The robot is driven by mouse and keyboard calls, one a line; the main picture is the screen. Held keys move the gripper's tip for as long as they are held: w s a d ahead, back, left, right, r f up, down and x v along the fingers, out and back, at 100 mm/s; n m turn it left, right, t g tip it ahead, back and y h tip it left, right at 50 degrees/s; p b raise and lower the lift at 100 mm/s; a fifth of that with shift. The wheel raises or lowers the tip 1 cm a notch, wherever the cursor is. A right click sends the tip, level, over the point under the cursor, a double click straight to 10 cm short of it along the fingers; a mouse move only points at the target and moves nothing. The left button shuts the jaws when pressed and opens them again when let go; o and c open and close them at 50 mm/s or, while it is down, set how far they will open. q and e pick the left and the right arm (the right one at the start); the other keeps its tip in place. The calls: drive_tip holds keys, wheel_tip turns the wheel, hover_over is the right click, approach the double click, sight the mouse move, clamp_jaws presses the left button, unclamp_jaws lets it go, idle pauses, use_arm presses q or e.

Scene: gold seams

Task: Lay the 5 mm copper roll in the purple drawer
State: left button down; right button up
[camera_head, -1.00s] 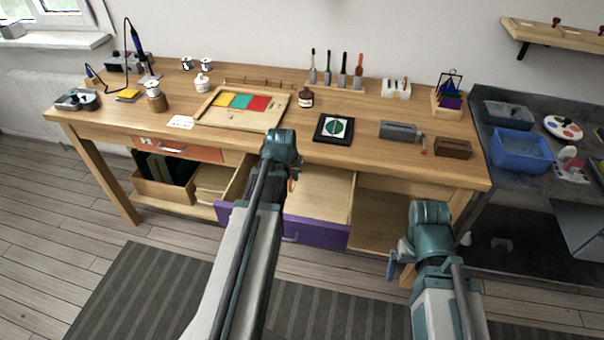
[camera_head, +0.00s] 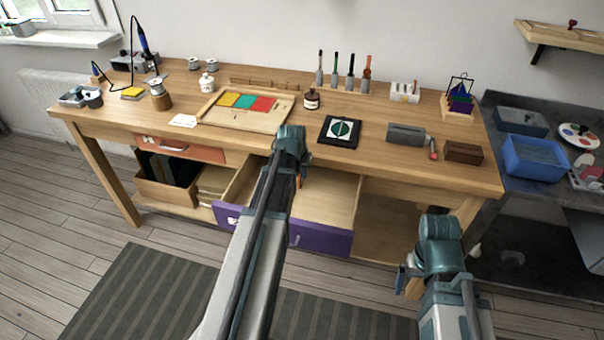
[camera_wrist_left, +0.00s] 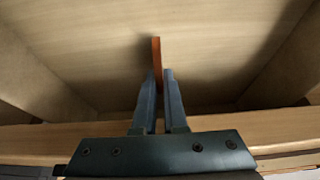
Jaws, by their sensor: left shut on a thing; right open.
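The purple drawer (camera_head: 325,242) stands pulled open under the bench. Its pale wooden inside shows to the right of my left arm, which hides part of it. My left gripper (camera_head: 298,182) is over the open drawer, shut on the copper roll. The roll (camera_wrist_left: 156,52) shows as a thin orange-brown strip, edge-on, between the two fingertips (camera_wrist_left: 159,82) in the left wrist view, with the drawer's bare floor (camera_wrist_left: 100,50) behind it. I cannot tell how high it is above the floor. My right gripper (camera_head: 402,282) is open and empty, in front of the bench on the right.
An orange drawer (camera_head: 180,149) is shut at left. A blue bin (camera_head: 535,157) stands at right.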

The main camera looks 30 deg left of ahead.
use_arm(q)
drive_tip(key=shift+f, duration=0.2)
drive_tip(key=c, duration=1)
unclamp_jaws()
drive_tip(key=shift+r, duration=0.15)
drive_tip(key=shift+r, duration=0.2)
drive_tip(key=p+v, duration=1.1)
drive_tip(key=shift+s+d+r, duration=0.1)
drive_tip(key=shift+s+r, duration=0.15)
drive_tip(key=shift+r, duration=0.05)
